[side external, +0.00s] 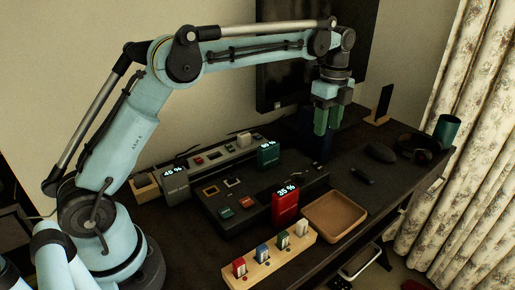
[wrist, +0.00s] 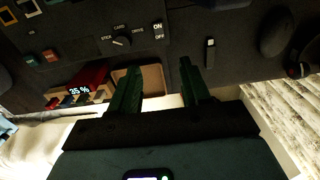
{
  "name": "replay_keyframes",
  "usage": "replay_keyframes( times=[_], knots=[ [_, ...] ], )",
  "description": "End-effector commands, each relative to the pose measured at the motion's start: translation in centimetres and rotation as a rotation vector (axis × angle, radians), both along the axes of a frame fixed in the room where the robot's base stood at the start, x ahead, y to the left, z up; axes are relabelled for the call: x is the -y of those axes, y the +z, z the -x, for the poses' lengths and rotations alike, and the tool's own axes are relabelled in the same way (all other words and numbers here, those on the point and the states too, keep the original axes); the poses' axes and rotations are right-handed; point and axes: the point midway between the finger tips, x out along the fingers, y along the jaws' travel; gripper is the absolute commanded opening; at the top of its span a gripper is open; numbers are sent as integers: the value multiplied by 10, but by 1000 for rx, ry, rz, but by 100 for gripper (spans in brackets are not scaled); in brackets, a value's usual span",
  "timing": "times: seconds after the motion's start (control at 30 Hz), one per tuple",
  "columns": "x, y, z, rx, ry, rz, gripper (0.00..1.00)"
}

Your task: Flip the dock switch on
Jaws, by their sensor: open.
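The dock (side external: 240,213) is a dark, low box with slots and coloured inserts on the desk. In the wrist view its panel (wrist: 90,28) carries a selector knob (wrist: 121,41) labelled STICK, CARD and DRIVE. To the right of the knob is the dock switch (wrist: 158,30), marked ON and OFF; I cannot tell which way it is set. My gripper (side external: 328,120) is open and empty, pointing down above the back right of the dock. Its green fingers also show in the wrist view (wrist: 160,80), apart from the switch.
A red drive (side external: 286,207) reading 35 % stands at the dock's front. A wooden tray (side external: 335,233) and a wooden rack (side external: 270,270) lie in front. A small black stick (side external: 362,175), mouse (side external: 381,153), headphones (side external: 420,148) and teal cup (side external: 447,130) are to the right.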

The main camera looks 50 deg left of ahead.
Motion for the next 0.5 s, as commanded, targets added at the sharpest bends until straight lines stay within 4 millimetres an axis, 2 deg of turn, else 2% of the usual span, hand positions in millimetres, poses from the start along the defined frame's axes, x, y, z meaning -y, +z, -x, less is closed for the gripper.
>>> replay_keyframes(
  times=[0.17, 0.5],
  knots=[
    [0, -16, 0, 0, -1, 0, 47],
    [0, -75, 0, 1, 1, 0, 47]
  ],
)
